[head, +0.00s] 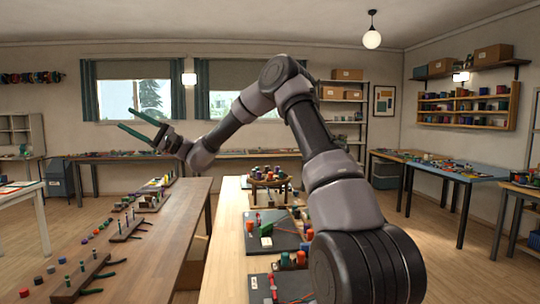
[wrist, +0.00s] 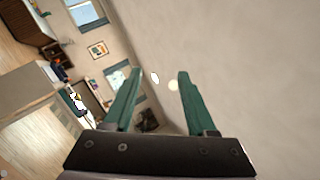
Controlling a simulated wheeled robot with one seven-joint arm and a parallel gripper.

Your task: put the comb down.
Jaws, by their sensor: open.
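My gripper (head: 125,117) is raised high at the left of the head view, above the wooden tables and pointing left. Its two green fingers are apart with nothing between them; the wrist view shows the same empty gap in my gripper (wrist: 159,72), with wall and room behind. I cannot make out a comb for certain in either view. A wooden peg bar (head: 82,281) with upright pegs lies on the left table, with dark green pieces beside it.
The long left table (head: 165,235) holds several peg bars and coloured spools along its left side; its right part is bare.

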